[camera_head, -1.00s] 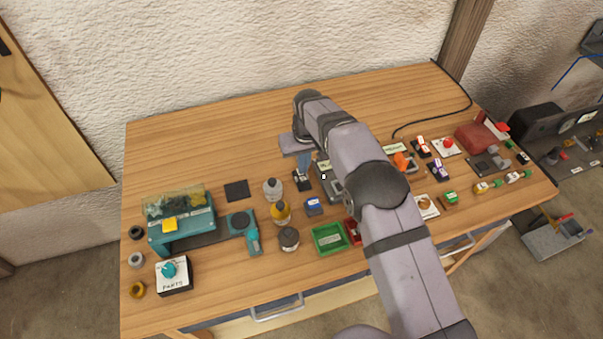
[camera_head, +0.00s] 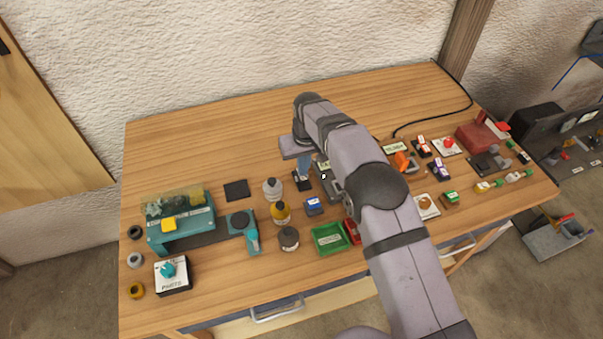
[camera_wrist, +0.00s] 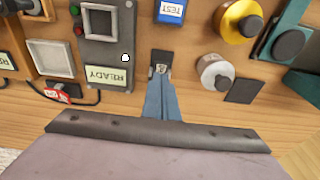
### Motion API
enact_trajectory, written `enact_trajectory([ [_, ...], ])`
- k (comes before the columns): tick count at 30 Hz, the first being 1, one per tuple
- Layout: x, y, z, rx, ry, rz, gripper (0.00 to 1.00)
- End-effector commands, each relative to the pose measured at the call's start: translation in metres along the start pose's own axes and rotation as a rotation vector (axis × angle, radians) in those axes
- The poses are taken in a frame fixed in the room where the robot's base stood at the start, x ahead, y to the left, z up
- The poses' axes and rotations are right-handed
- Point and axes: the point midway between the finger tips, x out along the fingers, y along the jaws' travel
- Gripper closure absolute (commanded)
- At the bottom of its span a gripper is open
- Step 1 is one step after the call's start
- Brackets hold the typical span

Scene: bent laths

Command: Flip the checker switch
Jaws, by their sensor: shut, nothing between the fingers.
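The checker looks to be the grey box with a square screen and a READY label (camera_wrist: 105,40), in the upper left of the wrist view. In the head view it (camera_head: 326,186) is partly hidden behind my arm. A small black block (camera_wrist: 159,58), perhaps the checker switch, sits just beside it. That block also shows in the head view (camera_head: 302,184). My gripper (camera_wrist: 160,82) is shut and empty, its blue fingers pointing down at the block. The tips (camera_head: 304,177) are at or just above it; I cannot tell whether they touch. The block's lever position is hidden.
A blue TEST block (camera_head: 313,205), a yellow-topped bottle (camera_head: 281,212) and a grey bottle (camera_head: 272,189) stand close by. A green tray (camera_head: 329,238) lies nearer the front. A dark square pad (camera_head: 236,190) is to the left.

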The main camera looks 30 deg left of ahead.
Motion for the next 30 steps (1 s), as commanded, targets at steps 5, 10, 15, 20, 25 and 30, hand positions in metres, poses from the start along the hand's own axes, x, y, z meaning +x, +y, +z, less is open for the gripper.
enact_trajectory([
  [5, 0.003, 0.0, 0.001, 0.0, 0.0, 0.0, 1.0],
  [10, 0.005, 0.0, 0.001, 0.0, 0.0, 0.0, 1.0],
  [15, 0.008, 0.0, 0.001, 0.0, 0.0, 0.0, 1.0],
  [20, 0.01, 0.0, 0.002, 0.0, -0.001, 0.0, 1.0],
  [25, 0.012, 0.0, 0.002, 0.0, -0.001, 0.0, 1.0],
  [30, 0.014, 0.0, 0.002, 0.0, -0.001, 0.0, 1.0],
])
